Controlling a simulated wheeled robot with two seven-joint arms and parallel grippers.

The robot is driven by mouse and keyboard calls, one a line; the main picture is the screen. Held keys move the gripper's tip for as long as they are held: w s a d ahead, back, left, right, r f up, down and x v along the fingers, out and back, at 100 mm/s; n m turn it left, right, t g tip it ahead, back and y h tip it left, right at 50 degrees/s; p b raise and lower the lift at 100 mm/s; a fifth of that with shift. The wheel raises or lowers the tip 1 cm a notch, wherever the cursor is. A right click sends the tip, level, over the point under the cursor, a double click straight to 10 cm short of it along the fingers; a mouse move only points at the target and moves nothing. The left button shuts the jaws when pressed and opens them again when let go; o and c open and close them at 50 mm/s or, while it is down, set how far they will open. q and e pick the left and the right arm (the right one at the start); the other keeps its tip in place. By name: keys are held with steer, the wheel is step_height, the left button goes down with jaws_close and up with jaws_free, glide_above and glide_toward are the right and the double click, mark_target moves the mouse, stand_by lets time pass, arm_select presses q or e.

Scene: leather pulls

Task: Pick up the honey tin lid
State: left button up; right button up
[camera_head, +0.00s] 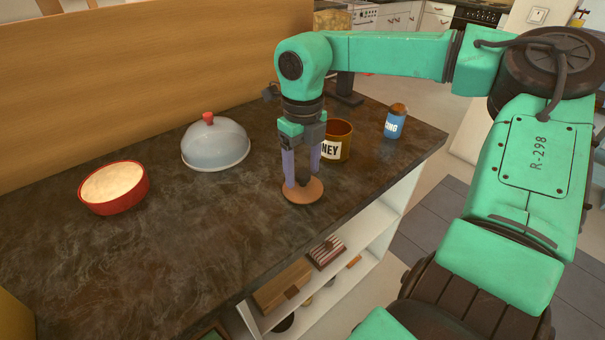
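The honey tin lid (302,193) is a round, orange-brown disc lying on the dark countertop. My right gripper (301,178) points down over it from above, its two purple fingers at the lid's middle. A dark shape shows between the fingers, perhaps a knob on the lid. I cannot tell whether the fingers press on it or stand just apart from it. The honey tin (335,143), open at the top and labelled, stands just behind and right of the gripper, partly hidden by it. My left gripper is not in view.
A blue tin (394,123) with a brown top stands near the counter's right end. A grey dome with a red knob (215,146) and a red bowl (113,188) stand to the left. A wooden panel (150,85) runs along the back. The front-left countertop (150,265) is clear.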

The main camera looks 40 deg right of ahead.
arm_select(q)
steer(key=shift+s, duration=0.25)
arm_select(e)
jaws_close()
